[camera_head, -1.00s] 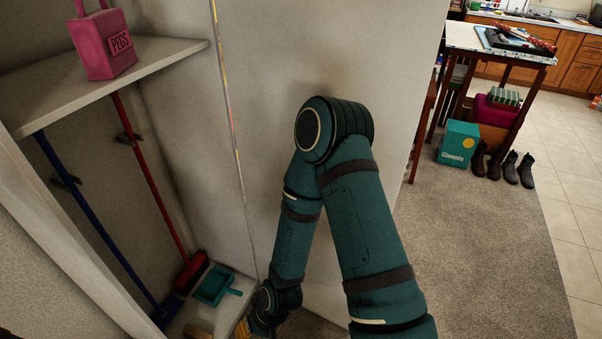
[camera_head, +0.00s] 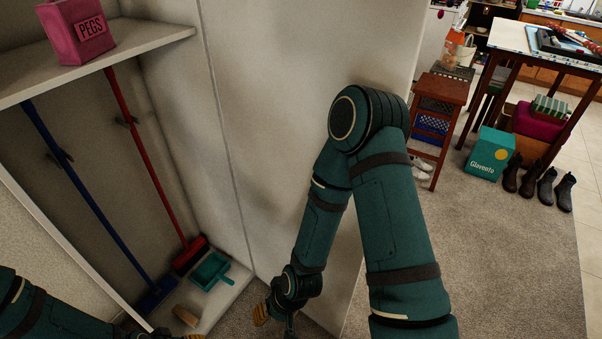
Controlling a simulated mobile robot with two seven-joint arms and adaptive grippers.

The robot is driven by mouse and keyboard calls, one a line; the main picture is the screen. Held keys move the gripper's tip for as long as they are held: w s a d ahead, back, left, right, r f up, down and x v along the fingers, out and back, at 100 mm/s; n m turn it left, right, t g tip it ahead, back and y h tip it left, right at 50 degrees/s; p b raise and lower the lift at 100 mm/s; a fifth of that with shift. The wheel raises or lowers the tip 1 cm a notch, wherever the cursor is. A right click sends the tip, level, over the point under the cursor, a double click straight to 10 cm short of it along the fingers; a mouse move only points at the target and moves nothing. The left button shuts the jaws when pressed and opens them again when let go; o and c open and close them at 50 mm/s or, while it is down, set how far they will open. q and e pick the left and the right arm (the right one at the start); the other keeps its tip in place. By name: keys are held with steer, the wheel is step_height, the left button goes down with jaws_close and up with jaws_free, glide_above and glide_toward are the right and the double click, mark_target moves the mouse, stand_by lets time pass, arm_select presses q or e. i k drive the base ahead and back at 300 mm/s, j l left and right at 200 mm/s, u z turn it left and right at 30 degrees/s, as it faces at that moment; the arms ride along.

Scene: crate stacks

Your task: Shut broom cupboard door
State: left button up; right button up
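The broom cupboard (camera_head: 180,38) stands open at the left. Its pale door (camera_head: 275,70) is swung out to the right of the opening, and a vertical seam marks where it meets the cupboard side. My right arm reaches down in front of the door and hides part of it. My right gripper (camera_head: 276,318) is low, near the door's bottom edge and the cupboard floor. It is partly cut off by the frame edge, and I cannot tell whether it is open or touches the door.
Inside are a pink PEGS bag (camera_head: 78,32), a blue broom (camera_head: 95,205), a red broom (camera_head: 150,165), a teal dustpan (camera_head: 208,270) and a wooden block (camera_head: 186,316). A stool (camera_head: 440,90), a teal box (camera_head: 488,154) and boots (camera_head: 540,185) stand right. Carpet between is clear.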

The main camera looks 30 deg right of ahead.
mark_target(280, 66)
steer(key=l, duration=0.45)
steer(key=k+l+u, duration=0.1)
steer(key=l, duration=0.3)
steer(key=l+u, duration=0.15)
steer(key=l, duration=0.3)
steer(key=k+l+u, duration=0.1)
steer(key=l, duration=0.4)
steer(key=l+u, duration=0.2)
steer(key=l, duration=0.25)
steer(key=l+u, duration=0.2)
steer(key=l, duration=0.25)
steer(key=l+u, duration=0.2)
steer(key=l, duration=0.25)
steer(key=k+l+u, duration=0.2)
steer(key=l, duration=0.2)
steer(key=l+u, duration=0.2)
steer(key=l, duration=0.25)
steer(key=k+l+u, duration=0.15)
steer(key=l, duration=0.2)
